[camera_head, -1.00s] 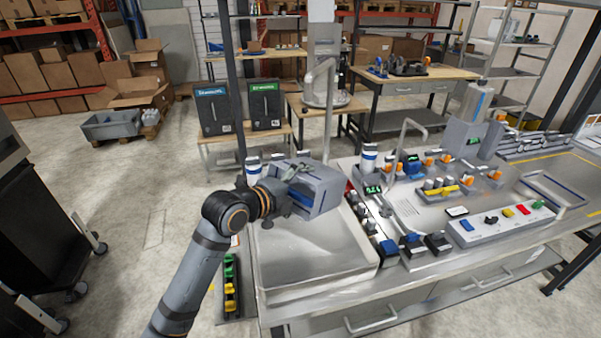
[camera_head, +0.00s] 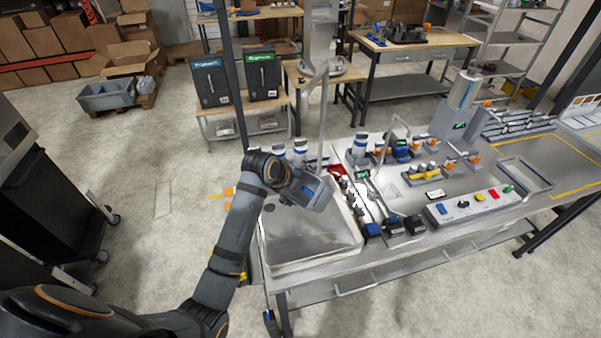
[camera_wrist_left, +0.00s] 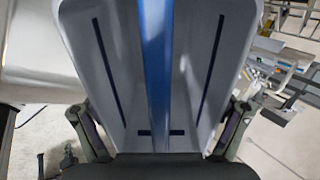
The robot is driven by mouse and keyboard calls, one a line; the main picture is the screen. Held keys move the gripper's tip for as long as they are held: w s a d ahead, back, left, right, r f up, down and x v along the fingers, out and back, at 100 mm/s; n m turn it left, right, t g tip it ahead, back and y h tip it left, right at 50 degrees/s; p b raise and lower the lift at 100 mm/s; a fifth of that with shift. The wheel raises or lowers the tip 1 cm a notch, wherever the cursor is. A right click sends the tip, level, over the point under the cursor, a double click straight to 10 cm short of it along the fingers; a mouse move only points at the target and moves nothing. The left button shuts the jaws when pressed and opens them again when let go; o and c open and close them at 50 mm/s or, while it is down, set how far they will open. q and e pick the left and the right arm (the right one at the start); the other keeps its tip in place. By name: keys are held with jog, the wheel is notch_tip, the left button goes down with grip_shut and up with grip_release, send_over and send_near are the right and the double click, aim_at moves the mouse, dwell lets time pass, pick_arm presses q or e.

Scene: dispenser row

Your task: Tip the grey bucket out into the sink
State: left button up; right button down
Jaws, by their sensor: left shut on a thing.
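The grey bucket (camera_head: 316,193) is held up over the back part of the sink (camera_head: 312,238), clear of the basin floor. It looks tilted. I cannot make out its opening or what is in it. My left gripper (camera_head: 288,184) is shut on the bucket at its left side. In the left wrist view the bucket (camera_wrist_left: 105,75) fills the middle, with a blue stripe down its face and a finger on each side. The visible sink floor is bare. My right gripper is not in view.
A tall tap pipe (camera_head: 323,115) rises right behind the bucket. White and blue bottles (camera_head: 300,150) stand behind the sink. Small parts and a black-and-blue row (camera_head: 372,230) line its right side, with a button panel (camera_head: 475,205) further right. The floor at left is open.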

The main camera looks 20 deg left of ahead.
aim_at(297, 200)
pick_arm(q)
jog(key=g, duration=0.2)
jog(key=f+g+y, duration=0.1)
jog(key=g, duration=0.1)
jog(key=s+f+g+y, duration=0.1)
jog(key=g, duration=0.1)
jog(key=shift+a+b, duration=0.15)
jog(key=shift+b, duration=0.25)
jog(key=shift+s+f+g+y, duration=0.15)
jog(key=shift+g+y, duration=0.15)
jog(key=shift+g, duration=0.2)
jog(key=shift+s+a, duration=0.15)
